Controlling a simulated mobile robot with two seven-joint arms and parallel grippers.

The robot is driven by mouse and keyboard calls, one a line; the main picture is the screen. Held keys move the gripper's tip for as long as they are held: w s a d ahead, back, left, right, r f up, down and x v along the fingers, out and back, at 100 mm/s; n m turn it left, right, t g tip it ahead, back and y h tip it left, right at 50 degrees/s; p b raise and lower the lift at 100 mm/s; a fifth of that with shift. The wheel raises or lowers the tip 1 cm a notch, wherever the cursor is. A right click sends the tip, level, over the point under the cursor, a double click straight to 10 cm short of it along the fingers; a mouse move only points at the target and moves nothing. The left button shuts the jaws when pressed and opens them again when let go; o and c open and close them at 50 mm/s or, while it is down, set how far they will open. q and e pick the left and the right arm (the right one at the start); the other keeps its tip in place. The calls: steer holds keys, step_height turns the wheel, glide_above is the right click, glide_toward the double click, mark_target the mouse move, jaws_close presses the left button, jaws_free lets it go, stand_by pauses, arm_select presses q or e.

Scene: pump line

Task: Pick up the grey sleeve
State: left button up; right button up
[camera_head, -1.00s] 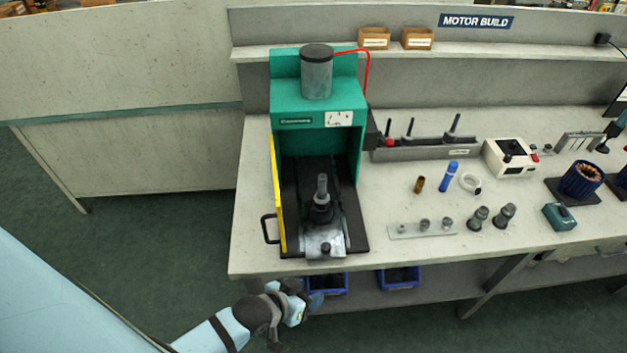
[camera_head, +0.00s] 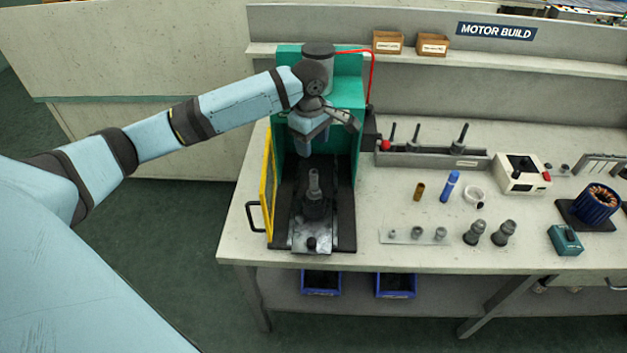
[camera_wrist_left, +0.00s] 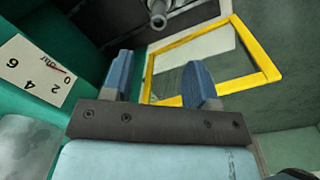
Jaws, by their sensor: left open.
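A grey upright cylinder (camera_head: 314,183) stands on the black fixture inside the green press. Small grey round parts (camera_head: 417,233) stand on a pale plate, and two larger grey stepped parts (camera_head: 503,233) stand right of it. I cannot tell for sure which is the grey sleeve. My left gripper (camera_head: 318,140) is in the mouth of the press, above the upright cylinder and apart from it. In the left wrist view its blue fingers (camera_wrist_left: 160,66) are spread with nothing between them. A grey round end (camera_wrist_left: 157,17) shows beyond them. My right gripper is not in view.
The green press (camera_head: 346,93) has walls close around my left gripper, with a yellow-framed guard (camera_head: 268,188) on its left. It also shows in the left wrist view (camera_wrist_left: 258,65). A brown sleeve (camera_head: 419,191), blue marker-like part (camera_head: 450,186) and white ring (camera_head: 474,197) are on the bench.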

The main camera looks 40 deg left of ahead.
mark_target(314, 174)
arm_select(q)
steer(key=f, duration=0.4)
steer(key=f+p, duration=0.1)
steer(key=f, duration=0.8)
steer(key=shift+w+f+p, duration=0.2)
steer(key=shift+w+p, duration=0.1)
steer(key=shift+w, duration=0.1)
steer(key=c, duration=0.8)
